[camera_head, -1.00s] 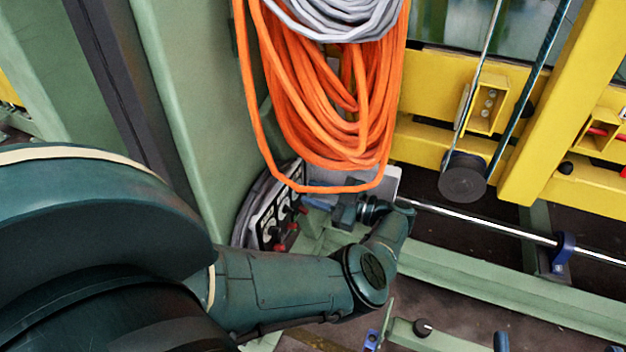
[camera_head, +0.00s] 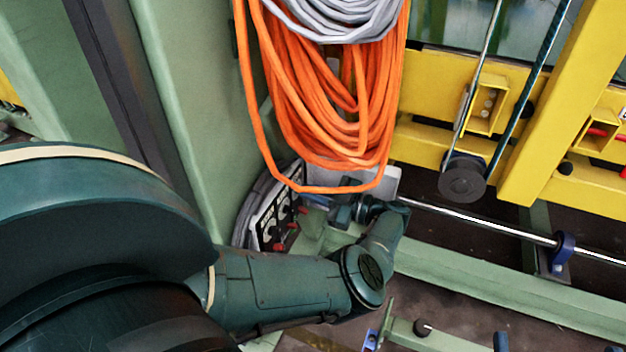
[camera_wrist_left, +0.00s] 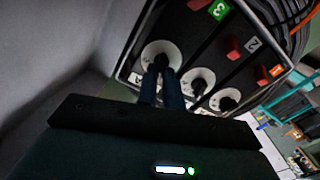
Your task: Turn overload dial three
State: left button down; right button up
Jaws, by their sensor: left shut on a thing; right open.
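The control panel (camera_head: 277,215) stands at the foot of the green column and also shows in the left wrist view. There, dial three (camera_wrist_left: 161,56), a black knob on a white disc, lies in line with the green label 3 (camera_wrist_left: 219,9). My left gripper (camera_wrist_left: 163,76) is shut on this knob; its two dark fingers partly hide it. In the head view the left gripper (camera_head: 316,201) reaches the panel from the right.
Dial two (camera_wrist_left: 197,82) and dial one (camera_wrist_left: 225,100) sit close beside my left fingers, with red switches (camera_wrist_left: 234,44) above. Orange cable loops (camera_head: 330,120) hang just over the panel. A metal rod (camera_head: 480,226) and green beam (camera_head: 490,280) lie to the right.

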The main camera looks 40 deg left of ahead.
pick_arm(q)
jog(key=shift+m, duration=0.4)
jog(key=m, duration=0.6)
jog(key=shift+w+m, duration=0.25)
jog(key=shift+m, duration=0.45)
jog(key=c, duration=1.5)
grip_release()
jog(key=shift+c, duration=0.2)
jog(key=shift+p, duration=0.35)
